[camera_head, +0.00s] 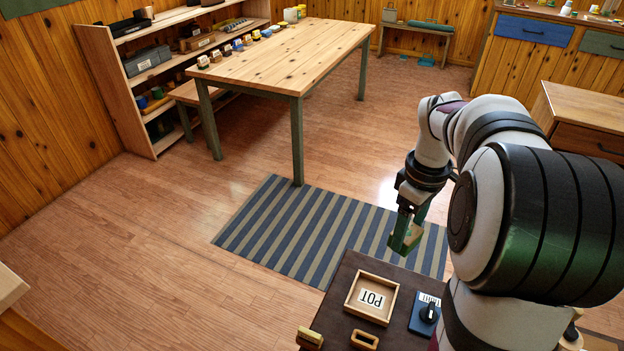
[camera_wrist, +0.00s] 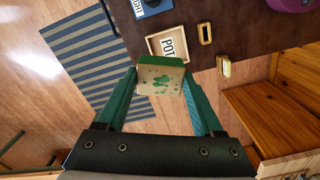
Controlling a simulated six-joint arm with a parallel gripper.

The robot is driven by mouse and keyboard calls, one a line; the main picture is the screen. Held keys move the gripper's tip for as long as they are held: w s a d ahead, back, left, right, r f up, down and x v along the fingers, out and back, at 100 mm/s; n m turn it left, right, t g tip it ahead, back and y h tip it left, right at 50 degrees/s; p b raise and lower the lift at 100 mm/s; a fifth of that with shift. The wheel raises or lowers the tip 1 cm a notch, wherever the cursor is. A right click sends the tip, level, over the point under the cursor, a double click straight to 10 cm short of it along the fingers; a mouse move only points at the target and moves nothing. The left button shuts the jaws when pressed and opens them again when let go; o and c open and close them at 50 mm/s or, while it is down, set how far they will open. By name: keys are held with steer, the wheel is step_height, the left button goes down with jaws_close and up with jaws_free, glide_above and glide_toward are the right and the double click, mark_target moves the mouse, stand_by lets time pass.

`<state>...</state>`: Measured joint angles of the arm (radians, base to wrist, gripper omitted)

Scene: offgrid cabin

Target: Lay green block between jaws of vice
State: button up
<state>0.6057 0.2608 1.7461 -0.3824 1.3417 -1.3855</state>
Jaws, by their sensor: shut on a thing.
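My gripper (camera_head: 404,240) is shut on the green block (camera_head: 413,236), which hangs in the air above the striped rug, beyond the dark brown worktop. In the wrist view my gripper (camera_wrist: 160,80) has the block (camera_wrist: 158,62) between its two green fingertips. The block's tan face with green blotches is turned toward the wrist camera, and a green side shows along its far edge. I cannot make out the vice in either view.
The dark brown worktop (camera_head: 343,277) carries a wooden tray marked POT (camera_head: 351,298), a blue switch box (camera_head: 418,322), a small wooden ring (camera_head: 364,345) and a small yellowish block (camera_head: 310,335). The striped rug (camera_head: 290,225) lies beyond. A long wooden table (camera_head: 300,60) stands farther back.

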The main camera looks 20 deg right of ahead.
steer(key=s+d+f+n, duration=0.2)
steer(key=s+d+f, duration=0.1)
steer(key=s+d, duration=0.4)
steer(key=s+d+f+n, duration=0.2)
steer(key=s+d+f, duration=0.1)
steer(key=s+d, duration=0.5)
steer(key=shift+s, duration=0.45)
step_height(320, 180, down, 13)
steer(key=shift+r, duration=0.1)
steer(key=shift+f, duration=0.6)
stand_by(1.9)
steer(key=o, duration=1.5)
step_height(320, 180, up, 7)
